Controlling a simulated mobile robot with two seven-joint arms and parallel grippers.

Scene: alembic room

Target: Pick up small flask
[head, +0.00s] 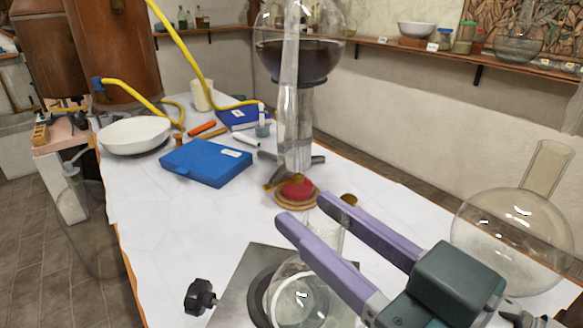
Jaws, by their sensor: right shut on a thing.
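The small flask (300,297) is clear glass with a round body and a narrow neck. It is in the lower middle of the head view, over a dark ring on a grey plate (245,275). My right gripper (310,208) reaches in from the lower right with two purple fingers. It is shut on the flask's neck, which shows between the fingers. The fingers hide part of the neck and body. I cannot tell whether the flask touches the ring. My left gripper is not in view.
A large round clear flask (510,240) stands at the right. Behind the gripper are a red-topped item (298,190) and a tall glass apparatus with dark liquid (300,60). A blue case (206,162) and white bowl (134,135) lie at left. The table's left-front part is clear.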

